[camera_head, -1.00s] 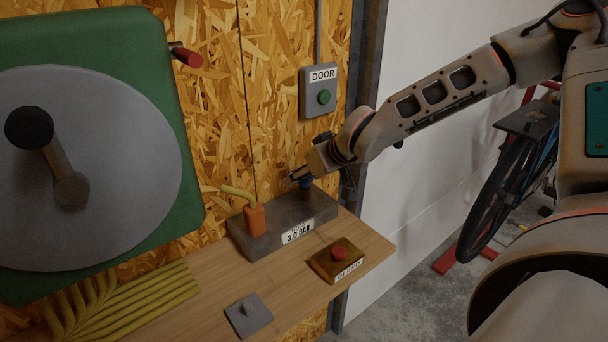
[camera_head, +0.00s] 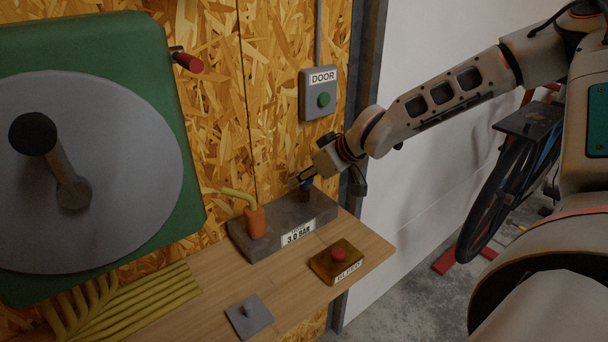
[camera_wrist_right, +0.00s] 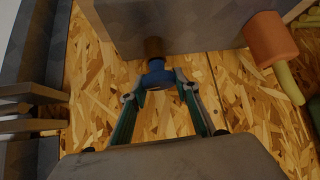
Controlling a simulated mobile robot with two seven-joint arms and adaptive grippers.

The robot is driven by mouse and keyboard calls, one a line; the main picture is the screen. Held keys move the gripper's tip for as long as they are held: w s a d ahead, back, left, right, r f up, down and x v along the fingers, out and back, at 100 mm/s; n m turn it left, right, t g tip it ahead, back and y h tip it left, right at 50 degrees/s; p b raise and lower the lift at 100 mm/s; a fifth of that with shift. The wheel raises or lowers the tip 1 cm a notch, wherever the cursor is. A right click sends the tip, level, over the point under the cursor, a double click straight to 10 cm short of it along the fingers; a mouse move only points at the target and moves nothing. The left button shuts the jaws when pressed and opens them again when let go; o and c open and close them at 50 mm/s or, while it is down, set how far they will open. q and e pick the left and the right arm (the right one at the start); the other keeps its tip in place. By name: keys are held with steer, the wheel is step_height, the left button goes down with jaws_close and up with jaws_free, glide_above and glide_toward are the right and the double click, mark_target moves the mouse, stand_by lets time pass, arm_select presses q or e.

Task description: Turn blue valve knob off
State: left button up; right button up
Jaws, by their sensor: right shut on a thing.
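The blue valve knob (camera_head: 305,184) is a small knob at the back right of the grey valve block (camera_head: 273,243). It is mostly hidden by my gripper in the head view. In the right wrist view the blue knob (camera_wrist_right: 157,77) sits on a brown stem (camera_wrist_right: 154,47). My right gripper (camera_head: 299,180) reaches it from the upper right. In the wrist view my right gripper (camera_wrist_right: 160,84) has a finger on each side of the knob and is shut on it. My left gripper is in neither view.
An orange valve (camera_head: 254,220) with a yellow hose stands left on the block. A red-button box (camera_head: 337,260) and a grey plate (camera_head: 249,316) rest on the wooden shelf (camera_head: 205,323). A door button box (camera_head: 319,94) is on the wall above.

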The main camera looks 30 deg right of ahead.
steer(key=shift+d+n+y, duration=0.1)
steer(key=shift+n+y, duration=0.4)
steer(key=shift+n, duration=0.3)
steer(key=n+g+y, duration=0.1)
steer(key=n+y, duration=0.1)
steer(key=n, duration=0.1)
steer(key=shift+g, duration=0.3)
steer(key=n+g+y, duration=0.1)
steer(key=n, duration=0.1)
steer(key=n+g+y, duration=0.1)
steer(key=n, duration=0.1)
steer(key=shift+n+g, duration=0.3)
steer(key=shift+n, duration=0.1)
steer(key=shift+f+n+g+y+b, duration=0.1)
steer(key=shift+n+g+y+b, duration=0.3)
steer(key=shift+n, duration=0.1)
steer(key=shift+n+g, duration=0.4)
steer(key=shift+n, duration=0.1)
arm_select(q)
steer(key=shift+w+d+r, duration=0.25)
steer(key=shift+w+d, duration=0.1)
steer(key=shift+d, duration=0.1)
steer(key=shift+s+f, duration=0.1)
arm_select(e)
steer(key=o, duration=1.1)
